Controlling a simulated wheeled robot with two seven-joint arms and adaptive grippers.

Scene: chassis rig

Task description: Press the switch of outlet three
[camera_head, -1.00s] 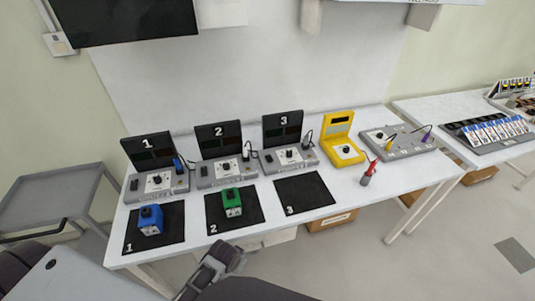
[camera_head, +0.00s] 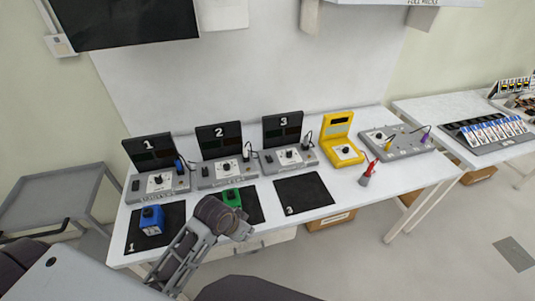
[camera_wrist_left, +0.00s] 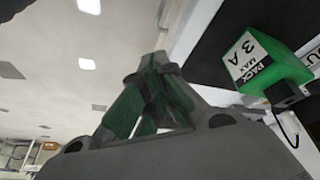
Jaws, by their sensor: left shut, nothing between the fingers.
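Outlet three is a grey box (camera_head: 290,160) with a black panel marked 3 (camera_head: 283,128) behind it. Its top has a white plate with a dark dial (camera_head: 289,153) and a small dark part at its left end, too small to make out as a switch. My left gripper (camera_head: 243,231) is at the table's front edge, before mat 2, in front of and below outlet three and apart from it. In the left wrist view its fingers (camera_wrist_left: 155,85) are closed together and empty. My right gripper is not seen.
A green pack (camera_head: 232,197) on mat 2 is partly hidden by my left arm; it shows in the wrist view (camera_wrist_left: 258,65). A blue pack (camera_head: 151,220) sits on mat 1. Mat 3 (camera_head: 304,193) is bare. A yellow device (camera_head: 341,150) and red-tipped tool (camera_head: 368,175) are to the right.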

